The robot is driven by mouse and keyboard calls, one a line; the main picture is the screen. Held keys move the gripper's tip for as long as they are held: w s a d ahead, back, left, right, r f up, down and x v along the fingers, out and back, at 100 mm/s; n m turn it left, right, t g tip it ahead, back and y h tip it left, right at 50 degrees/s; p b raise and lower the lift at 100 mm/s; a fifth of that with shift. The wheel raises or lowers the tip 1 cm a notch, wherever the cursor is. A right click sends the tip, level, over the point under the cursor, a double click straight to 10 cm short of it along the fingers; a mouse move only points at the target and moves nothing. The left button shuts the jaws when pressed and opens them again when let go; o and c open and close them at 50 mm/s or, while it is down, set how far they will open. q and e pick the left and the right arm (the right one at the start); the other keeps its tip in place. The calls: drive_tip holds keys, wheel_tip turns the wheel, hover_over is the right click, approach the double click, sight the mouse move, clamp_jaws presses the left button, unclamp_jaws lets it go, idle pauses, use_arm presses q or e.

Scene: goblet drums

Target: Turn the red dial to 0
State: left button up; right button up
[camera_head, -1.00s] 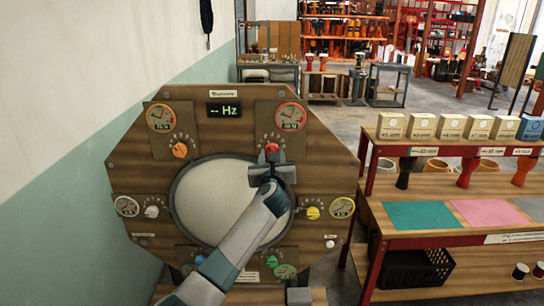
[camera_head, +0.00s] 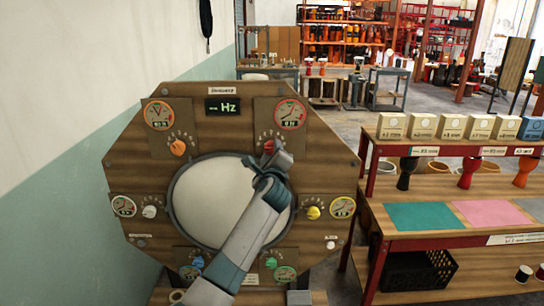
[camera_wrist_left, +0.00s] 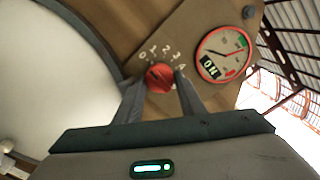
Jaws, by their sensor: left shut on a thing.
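The red dial (camera_head: 268,146) is at the upper right of the drum's round pale skin (camera_head: 225,205), on an octagonal wooden panel (camera_head: 140,160). In the left wrist view the red dial (camera_wrist_left: 159,77) has white numbers from 0 upward around it; which one it points at I cannot tell. My left gripper (camera_head: 272,153) is shut on the dial, with a finger on each side in the wrist view (camera_wrist_left: 158,85). A red-rimmed gauge (camera_head: 290,114) is above the dial. My right gripper is not in view.
Orange (camera_head: 178,148), white (camera_head: 149,212), yellow (camera_head: 313,213), blue (camera_head: 198,262) and green (camera_head: 271,263) dials sit around the panel. A small display (camera_head: 223,107) reads "-- Hz". A wall (camera_head: 60,150) is at left. A shelf (camera_head: 470,165) with boxes and drums stands at right.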

use_arm(q)
drive_tip(key=shift+n, duration=0.6)
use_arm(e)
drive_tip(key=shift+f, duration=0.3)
use_arm(q)
drive_tip(key=o, duration=1)
drive_tip(key=shift+o, duration=0.2)
drive_tip(key=shift+s, duration=0.1)
drive_tip(key=s+b, duration=0.4)
drive_tip(key=s, duration=1.3)
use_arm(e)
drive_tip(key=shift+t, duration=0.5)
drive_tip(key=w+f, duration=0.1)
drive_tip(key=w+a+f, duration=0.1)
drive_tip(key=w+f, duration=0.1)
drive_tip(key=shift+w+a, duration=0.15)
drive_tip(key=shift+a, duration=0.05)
